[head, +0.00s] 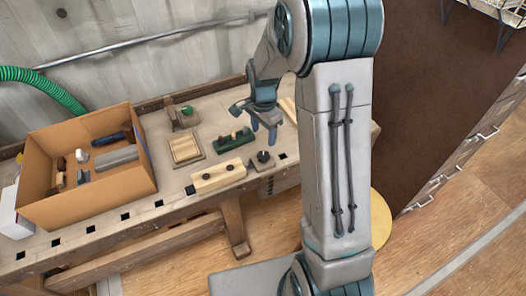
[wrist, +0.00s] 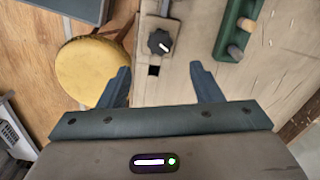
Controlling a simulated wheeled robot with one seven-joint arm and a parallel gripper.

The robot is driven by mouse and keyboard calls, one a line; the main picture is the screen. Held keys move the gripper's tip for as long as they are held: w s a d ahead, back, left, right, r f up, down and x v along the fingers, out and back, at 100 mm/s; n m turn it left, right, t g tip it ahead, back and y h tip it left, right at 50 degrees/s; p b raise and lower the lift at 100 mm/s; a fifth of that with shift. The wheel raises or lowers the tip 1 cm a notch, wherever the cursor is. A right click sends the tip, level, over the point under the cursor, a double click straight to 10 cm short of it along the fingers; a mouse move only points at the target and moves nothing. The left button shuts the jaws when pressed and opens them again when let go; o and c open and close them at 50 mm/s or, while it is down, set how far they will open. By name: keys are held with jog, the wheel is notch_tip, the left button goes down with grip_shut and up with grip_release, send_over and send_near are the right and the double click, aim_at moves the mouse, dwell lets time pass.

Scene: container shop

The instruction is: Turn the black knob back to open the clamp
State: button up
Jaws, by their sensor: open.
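The black knob (wrist: 159,40) sits on a small grey plate (wrist: 172,22) on the workbench, near the bench edge. A white mark shows on the knob. In the head view the knob (head: 263,156) is at the front right of the bench, just below my gripper (head: 264,128). In the wrist view my gripper (wrist: 160,68) is open and empty, its two fingers apart. The knob lies ahead of the fingertips, roughly centred between them, and is not touched. I cannot make out the clamp's jaws.
A green block with pegs (head: 234,140) and a pale wooden block with dark holes (head: 218,177) are close to the knob. A wooden tray (head: 185,149) and a cardboard box (head: 40,213) of tools stand left. A yellow round stool (wrist: 92,72) is beside the bench.

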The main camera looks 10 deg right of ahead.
aim_at(263, 155)
notch_tip(263, 155, down, 10)
jog(key=shift+r+p, duration=0.1)
jog(key=shift+p, duration=0.35)
jog(key=c, duration=1)
